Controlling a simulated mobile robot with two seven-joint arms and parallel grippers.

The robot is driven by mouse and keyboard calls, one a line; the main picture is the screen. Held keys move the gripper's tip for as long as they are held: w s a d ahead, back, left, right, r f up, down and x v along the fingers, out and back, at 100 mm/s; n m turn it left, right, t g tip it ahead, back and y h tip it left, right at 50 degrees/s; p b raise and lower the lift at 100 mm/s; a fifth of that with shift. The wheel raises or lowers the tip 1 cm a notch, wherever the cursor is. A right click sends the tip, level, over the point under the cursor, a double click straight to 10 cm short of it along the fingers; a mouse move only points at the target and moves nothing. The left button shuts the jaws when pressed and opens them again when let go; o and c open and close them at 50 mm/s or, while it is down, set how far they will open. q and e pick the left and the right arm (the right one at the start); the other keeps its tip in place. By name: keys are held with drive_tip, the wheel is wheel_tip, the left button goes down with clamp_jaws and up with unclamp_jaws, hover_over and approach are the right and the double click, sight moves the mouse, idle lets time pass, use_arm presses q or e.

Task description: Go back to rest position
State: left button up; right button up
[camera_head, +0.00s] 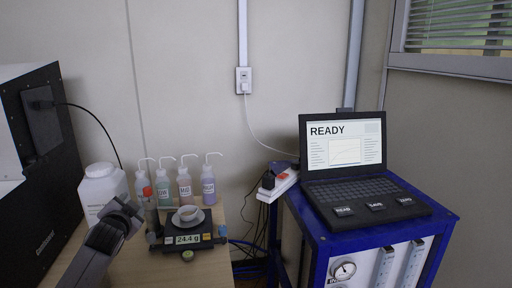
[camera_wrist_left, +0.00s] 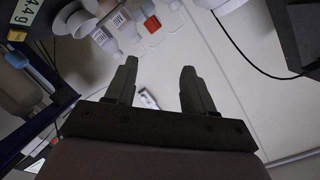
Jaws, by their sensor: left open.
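My left gripper (camera_head: 128,212) is at the lower left of the head view, above the wooden table (camera_head: 205,270) and left of the scale. In the left wrist view its two dark fingers (camera_wrist_left: 158,85) stand apart with nothing between them. The black scale (camera_head: 190,240) reads 24.4 g and carries a small white bowl (camera_head: 188,213). A corner of the scale's display (camera_wrist_left: 14,35) shows at the upper left of the wrist view. My right gripper is in neither view.
Several wash bottles (camera_head: 208,188) and a white jug (camera_head: 103,190) stand behind the scale and gripper. A black machine (camera_head: 45,160) is at the left. A laptop (camera_head: 345,160) reading READY sits on a blue-framed cart (camera_head: 350,240) at the right.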

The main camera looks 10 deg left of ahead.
use_arm(q)
drive_tip(key=w+d+r+n+t+h, duration=0.1)
drive_tip(key=d+r+n+t+h, duration=0.1)
drive_tip(key=d+r+n+h, duration=0.1)
drive_tip(key=s+d+f, duration=0.3)
drive_tip(key=s+f, duration=0.1)
drive_tip(key=f, duration=0.2)
drive_tip(key=s+d+f+g+h, duration=0.1)
drive_tip(key=s+d+f, duration=0.2)
drive_tip(key=f, duration=0.3)
drive_tip(key=s+d+f+g+h, duration=0.1)
drive_tip(key=s+d+f, duration=0.2)
drive_tip(key=s+f, duration=0.3)
drive_tip(key=shift+d, duration=0.2)
drive_tip(key=s+d+f+g, duration=0.1)
drive_tip(key=s+d+f, duration=0.1)
drive_tip(key=s, duration=0.6)
drive_tip(key=s+d+f+g+h, duration=0.1)
drive_tip(key=s+d+f+g, duration=0.1)
drive_tip(key=s+f, duration=0.3)
drive_tip(key=s+d+f+g+h, duration=0.1)
drive_tip(key=s+d+f, duration=0.3)
drive_tip(key=s, duration=0.8)
drive_tip(key=shift+d+n, duration=0.25)
drive_tip(key=shift+n, duration=0.15)
drive_tip(key=shift+w, duration=0.1)
